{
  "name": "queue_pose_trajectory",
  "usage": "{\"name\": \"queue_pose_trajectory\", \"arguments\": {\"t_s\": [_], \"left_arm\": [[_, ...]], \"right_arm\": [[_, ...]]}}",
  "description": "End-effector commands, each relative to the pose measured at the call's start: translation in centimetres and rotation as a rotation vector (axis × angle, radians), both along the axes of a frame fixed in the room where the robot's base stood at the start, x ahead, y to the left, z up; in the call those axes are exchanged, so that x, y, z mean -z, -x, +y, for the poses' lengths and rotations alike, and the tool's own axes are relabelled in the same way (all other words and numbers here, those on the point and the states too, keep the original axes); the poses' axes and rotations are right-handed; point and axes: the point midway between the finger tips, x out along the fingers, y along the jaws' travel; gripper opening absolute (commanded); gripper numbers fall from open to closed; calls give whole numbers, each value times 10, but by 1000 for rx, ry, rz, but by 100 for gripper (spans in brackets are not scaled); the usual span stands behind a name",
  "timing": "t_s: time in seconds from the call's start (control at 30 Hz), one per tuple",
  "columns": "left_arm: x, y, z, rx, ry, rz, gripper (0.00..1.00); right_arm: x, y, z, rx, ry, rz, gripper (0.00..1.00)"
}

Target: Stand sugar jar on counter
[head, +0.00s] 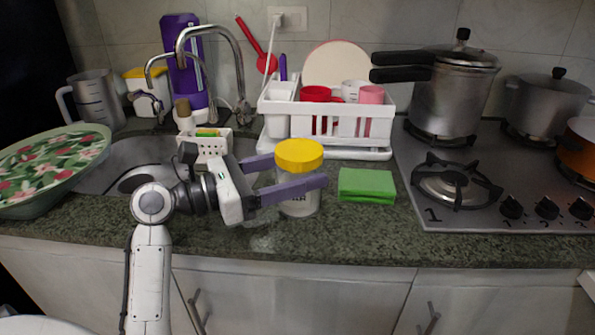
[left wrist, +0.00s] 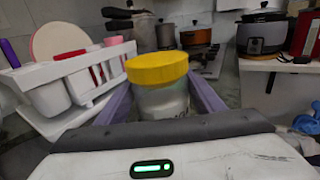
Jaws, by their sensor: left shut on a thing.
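The sugar jar (head: 299,206) is clear with a yellow lid (head: 299,155) and is upright at the counter (head: 345,240), in front of the dish rack. My left gripper (head: 318,188) has its two purple fingers on either side of the jar, just below the lid, and is shut on it. The jar (left wrist: 160,100) also shows between the fingers in the left wrist view, lid up. I cannot tell whether its base touches the counter. My right gripper is not in view.
A white dish rack (head: 340,122) with cups stands behind the jar. A green cloth (head: 367,184) lies just right of it. The stove (head: 470,190) is farther right, the sink (head: 130,160) to the left. The counter's front edge is close.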

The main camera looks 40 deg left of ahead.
Motion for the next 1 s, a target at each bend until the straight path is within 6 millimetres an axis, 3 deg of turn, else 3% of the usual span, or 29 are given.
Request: {"name": "queue_pose_trajectory", "arguments": {"t_s": [0.2,0.23,0.33,0.7,1.0], "left_arm": [[-1,0,0,0,1,-6,18],[1,0,0,0,0,-1,65],[1,0,0,0,0,-1,80],[-1,2,2,-1,-1,0,80],[0,50,30,-4,-4,5,80]], "right_arm": [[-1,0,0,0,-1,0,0],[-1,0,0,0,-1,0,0],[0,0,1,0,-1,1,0],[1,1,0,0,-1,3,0],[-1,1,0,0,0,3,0]]}}
